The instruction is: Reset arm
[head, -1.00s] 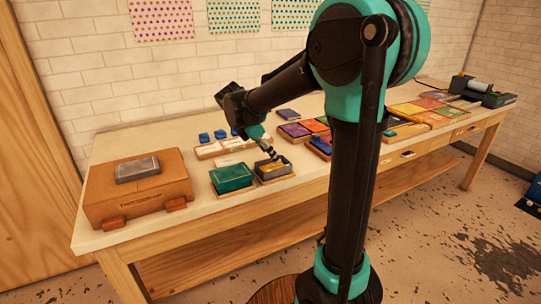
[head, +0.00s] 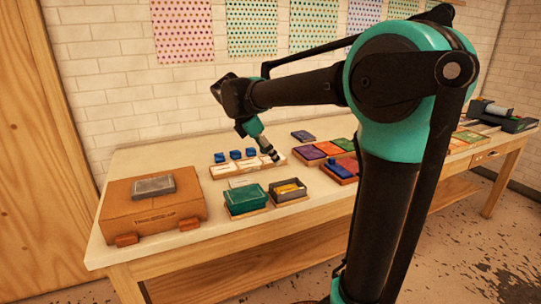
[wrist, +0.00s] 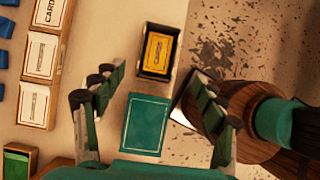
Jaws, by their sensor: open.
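My gripper (head: 270,153) hangs above the table, tilted down, clear of the boxes. It also shows in the wrist view (wrist: 155,84), with its two fingers spread wide and nothing between them. A green-lidded box (head: 246,198) stands below it; in the wrist view the green lid (wrist: 146,124) lies between and below the fingers. Beside it is an open dark box (head: 276,193) with a yellow pack inside (wrist: 158,50). My arm hides part of the table's right half.
A brown cardboard box (head: 152,212) with a grey block (head: 152,185) on top stands at the left. White card boxes (wrist: 42,55) and small blue pieces (head: 236,155) are at the back. Colored packs (head: 310,152) lie to the right, partly behind my arm.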

